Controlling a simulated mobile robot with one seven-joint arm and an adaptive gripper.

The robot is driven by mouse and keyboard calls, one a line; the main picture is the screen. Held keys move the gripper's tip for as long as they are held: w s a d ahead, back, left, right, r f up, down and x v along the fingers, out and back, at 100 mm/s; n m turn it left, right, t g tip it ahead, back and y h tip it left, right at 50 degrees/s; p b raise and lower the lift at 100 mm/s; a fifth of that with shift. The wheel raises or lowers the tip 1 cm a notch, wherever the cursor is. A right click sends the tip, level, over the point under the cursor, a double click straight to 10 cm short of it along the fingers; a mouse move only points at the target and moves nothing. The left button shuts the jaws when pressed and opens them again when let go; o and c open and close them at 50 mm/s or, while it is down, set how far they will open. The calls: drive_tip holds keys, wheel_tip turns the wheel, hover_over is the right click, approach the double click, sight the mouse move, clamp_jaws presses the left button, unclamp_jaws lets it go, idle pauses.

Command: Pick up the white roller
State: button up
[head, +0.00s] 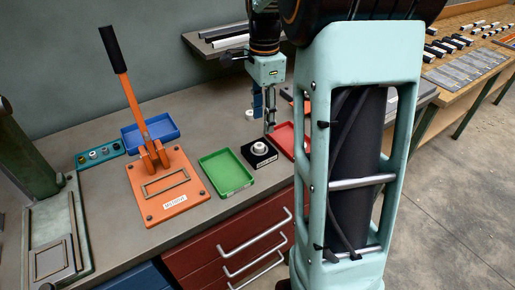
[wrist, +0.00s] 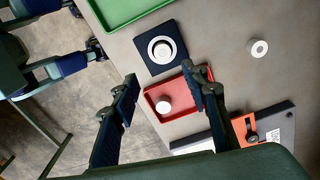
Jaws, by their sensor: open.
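Three white round pieces show in the wrist view, and I cannot tell for sure which is the roller. One white piece with a dark centre hole (wrist: 258,48) stands on the bare bench; it also shows in the head view (head: 249,113). A plain white piece (wrist: 164,105) is in the red tray (wrist: 152,92). A white ringed piece (wrist: 162,49) sits on a black square block (wrist: 149,63), also in the head view (head: 259,148). My gripper (wrist: 160,80) is open above the red tray, its fingers apart with nothing between them gripped. In the head view my gripper (head: 264,118) points down behind the black block.
A green tray (head: 226,173) lies left of the black block. An orange lever press (head: 167,207) and a blue tray (head: 150,133) stand further left. A shelf with bars (head: 217,45) is at the back.

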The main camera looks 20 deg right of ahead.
sight(260, 145)
drive_tip(key=f, duration=0.9)
drive_tip(key=shift+w+a+f, duration=0.1)
drive_tip(key=shift+w+a, duration=0.1)
drive_tip(key=shift+w, duration=0.15)
drive_tip(key=shift+c, duration=0.4)
drive_tip(key=c, duration=1)
drive_tip(key=shift+o, duration=0.2)
